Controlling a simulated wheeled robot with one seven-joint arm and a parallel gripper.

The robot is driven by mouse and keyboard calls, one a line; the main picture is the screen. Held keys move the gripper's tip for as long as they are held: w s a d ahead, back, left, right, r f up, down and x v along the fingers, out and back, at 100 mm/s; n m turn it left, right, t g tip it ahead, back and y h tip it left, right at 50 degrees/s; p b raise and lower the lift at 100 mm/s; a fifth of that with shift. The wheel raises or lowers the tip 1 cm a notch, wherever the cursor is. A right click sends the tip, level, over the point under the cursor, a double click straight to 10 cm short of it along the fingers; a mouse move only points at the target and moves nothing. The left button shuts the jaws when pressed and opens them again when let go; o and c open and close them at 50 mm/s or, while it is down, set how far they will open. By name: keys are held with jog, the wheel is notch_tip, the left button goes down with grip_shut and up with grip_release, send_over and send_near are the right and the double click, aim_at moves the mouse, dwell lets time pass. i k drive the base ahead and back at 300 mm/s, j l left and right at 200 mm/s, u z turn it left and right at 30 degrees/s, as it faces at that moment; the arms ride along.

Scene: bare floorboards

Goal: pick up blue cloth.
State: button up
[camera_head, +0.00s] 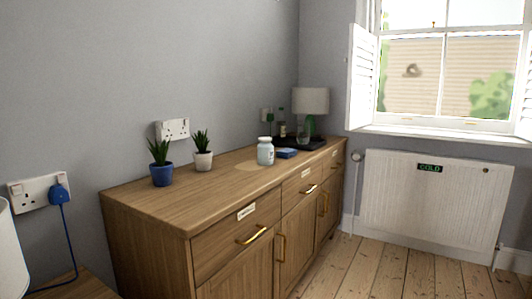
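A small folded blue cloth (287,153) lies on top of the wooden sideboard (222,186), towards its far end. It looks flat, but it is small in the picture. It lies just right of a white jar (265,151) and in front of a dark tray (305,143). I cannot tell whether the cloth touches the tray. My gripper is not in view.
A blue-potted plant (161,162) and a white-potted plant (202,151) stand nearer on the sideboard. The tray holds bottles and a glass; a lamp (311,104) stands behind. A radiator (426,202) is at the right. Floorboards (368,272) in front are clear.

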aim_at(285, 154)
jog(key=i+l, duration=0.25)
jog(key=i, duration=0.25)
jog(key=i+l, duration=0.25)
jog(key=i, duration=0.2)
jog(key=u, duration=0.05)
